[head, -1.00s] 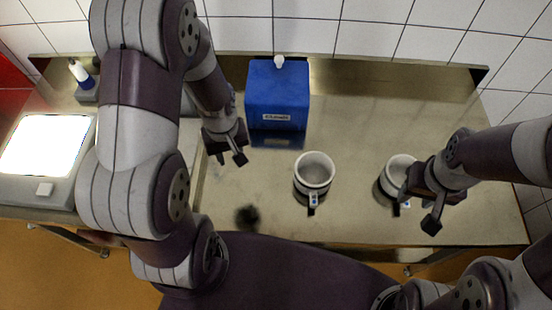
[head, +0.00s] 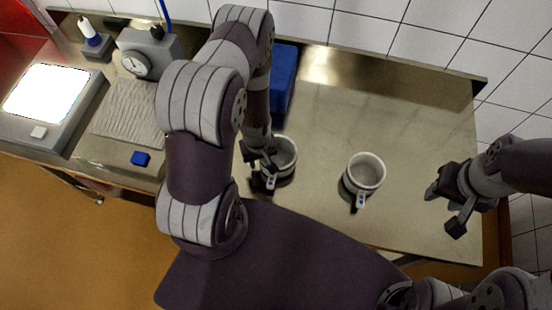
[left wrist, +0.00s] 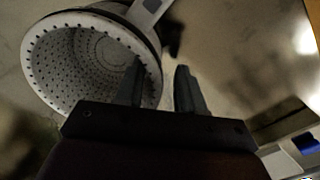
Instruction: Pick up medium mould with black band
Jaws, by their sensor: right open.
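Two white moulds of similar size stand upright on the steel table, each with a dark band and a small tag. The left mould (head: 286,157) is partly hidden by my left gripper (head: 261,173). In the left wrist view this mould (left wrist: 50,62) shows its perforated inside and a dark band around its outside. My left gripper's fingers (left wrist: 160,88) are apart, and one overlaps the mould's opening in that view; I cannot tell whether they touch it. The right mould (head: 366,168) stands clear. My right gripper (head: 443,210) is open and empty, right of it.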

